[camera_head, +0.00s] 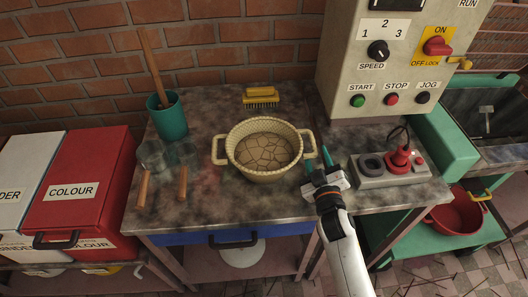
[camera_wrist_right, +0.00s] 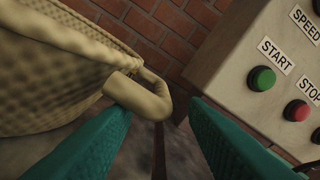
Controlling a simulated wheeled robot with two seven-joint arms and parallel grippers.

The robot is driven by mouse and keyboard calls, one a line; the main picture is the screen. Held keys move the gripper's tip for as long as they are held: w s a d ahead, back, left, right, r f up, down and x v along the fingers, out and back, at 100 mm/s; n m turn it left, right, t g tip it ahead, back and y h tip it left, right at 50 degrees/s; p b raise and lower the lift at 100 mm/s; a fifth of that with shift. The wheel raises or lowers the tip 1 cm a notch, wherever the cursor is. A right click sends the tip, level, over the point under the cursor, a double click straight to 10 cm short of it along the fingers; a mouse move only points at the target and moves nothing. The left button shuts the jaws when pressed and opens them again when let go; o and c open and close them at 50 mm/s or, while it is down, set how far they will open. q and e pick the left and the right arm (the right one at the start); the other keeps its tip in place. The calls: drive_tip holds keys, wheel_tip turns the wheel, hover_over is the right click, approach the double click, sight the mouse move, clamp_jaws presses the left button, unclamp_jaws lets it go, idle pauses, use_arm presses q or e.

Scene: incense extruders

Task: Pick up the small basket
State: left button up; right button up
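The small basket (camera_head: 266,175) is cream and woven, with a loop handle on each side. My right gripper (camera_head: 318,158) has teal fingers and is at the basket's right handle (camera_head: 309,140). In the right wrist view the fingers are apart, and the handle (camera_wrist_right: 152,92) shows in the gap at their tips. I cannot tell how deep the handle lies between them. My left gripper is not in view.
A teal cup (camera_head: 168,118) with a wooden stick and two wooden-handled tools stand left of the basket. A yellow brush (camera_head: 261,97) lies behind it. A socket strip (camera_head: 390,171) with a red plug is right of my gripper, below the control box (camera_head: 385,65).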

sight(313, 141)
drive_tip(key=w, duration=0.3)
drive_tip(key=w+p, duration=0.1)
drive_tip(key=w, duration=0.1)
drive_tip(key=shift+a+r, duration=0.15)
drive_tip(key=shift+r, duration=0.15)
drive_tip(key=shift+w+f, duration=0.1)
drive_tip(key=shift+w, duration=0.15)
drive_tip(key=shift+s, duration=0.1)
drive_tip(key=shift+c, duration=0.8)
clamp_jaws()
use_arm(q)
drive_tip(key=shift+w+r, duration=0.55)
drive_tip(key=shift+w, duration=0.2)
